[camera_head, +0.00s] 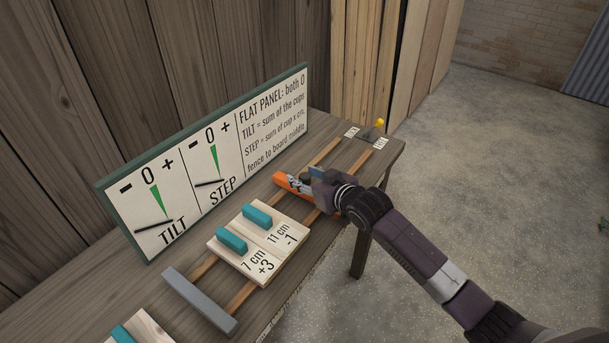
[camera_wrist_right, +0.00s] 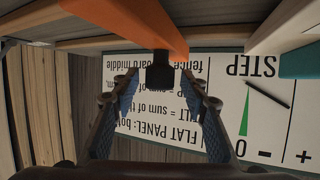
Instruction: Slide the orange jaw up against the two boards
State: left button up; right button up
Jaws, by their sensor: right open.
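The orange jaw (camera_head: 283,180) lies across the two wooden rails, partly hidden behind my right gripper (camera_head: 314,182). It also shows at the top of the right wrist view (camera_wrist_right: 140,18). A dark block (camera_wrist_right: 160,74) at the jaw sits between the spread fingertips of my right gripper (camera_wrist_right: 160,82), which is open. Two pale boards with teal handles lie side by side on the rails: the "7 cm +3" board (camera_head: 238,263) and the "11 cm -1" board (camera_head: 294,216). A gap separates the jaw from the nearer "11 cm -1" board. My left gripper is not in view.
A grey fence bar (camera_head: 199,301) crosses the rails on the boards' other side. A TILT/STEP gauge panel (camera_head: 210,160) stands behind the rails. A yellow-knobbed lever (camera_head: 379,124) is at the bench's far end. Another teal-handled board (camera_head: 152,330) lies at the lower left.

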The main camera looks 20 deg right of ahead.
grip_shut()
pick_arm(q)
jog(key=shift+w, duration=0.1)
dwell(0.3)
